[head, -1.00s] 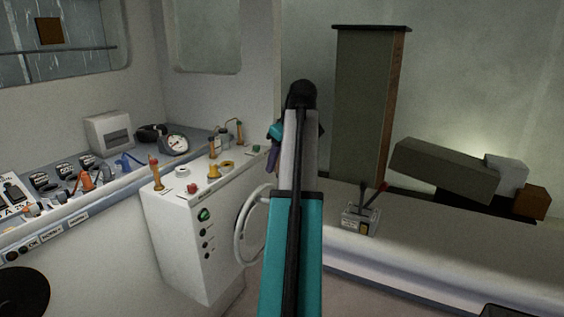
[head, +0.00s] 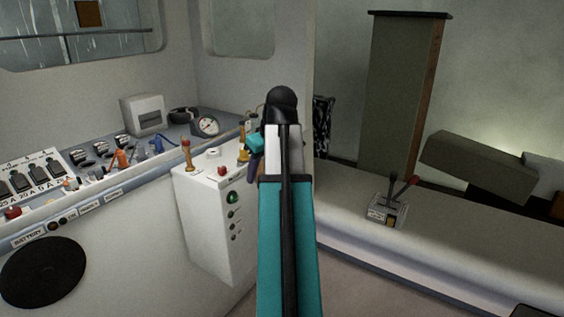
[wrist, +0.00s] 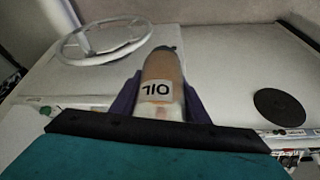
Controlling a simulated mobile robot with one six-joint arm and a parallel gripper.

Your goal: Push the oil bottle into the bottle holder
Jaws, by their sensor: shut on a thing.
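In the wrist view the oil bottle (wrist: 164,68) is brown with a dark cap and a white label, whose word OIL appears upside down. My gripper (wrist: 161,98) is shut on it, with one purple finger on each side. The bottle's cap points away from my wrist and its lower end is hidden by the gripper. In the head view my gripper (head: 254,168) shows only as a bit of purple and teal left of my arm, and the bottle is not clearly visible there. I cannot make out the bottle holder in either view.
A white console (head: 207,220) with small bottles and knobs on top stands left of my arm. A steering wheel (wrist: 103,40) shows in the wrist view. A lever box (head: 388,208) sits on the right bench. A black disc (head: 44,271) is on the left panel.

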